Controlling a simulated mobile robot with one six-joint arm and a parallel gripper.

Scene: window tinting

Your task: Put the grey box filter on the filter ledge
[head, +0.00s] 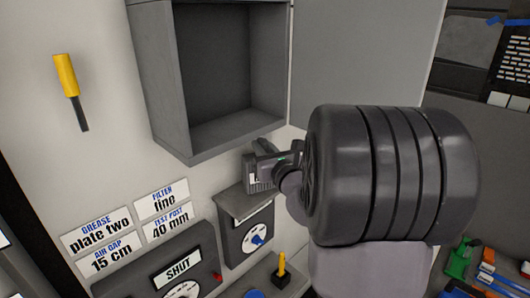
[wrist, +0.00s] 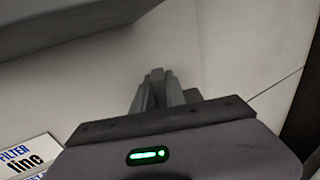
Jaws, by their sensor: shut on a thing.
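My gripper (head: 264,166) is in front of the wall, below the open cabinet. It is shut on the grey box filter (head: 250,171), a small grey block that shows beside the gripper's dark body and is partly hidden by it. The filter ledge (head: 238,204), a grey shelf top over a box with a blue knob, lies just below the filter. I cannot tell whether the filter touches the ledge. In the wrist view the gripper's fingers (wrist: 158,82) are close together; the gripper body blocks the view below them, and the ledge is not seen there.
An open grey cabinet (head: 225,75) hangs above, its door (head: 365,60) swung right. Wall labels (head: 100,233) and a panel marked SHUT (head: 177,268) are at the lower left. A yellow-handled tool (head: 67,80) hangs on the wall. A yellow lever (head: 281,266) stands below the ledge.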

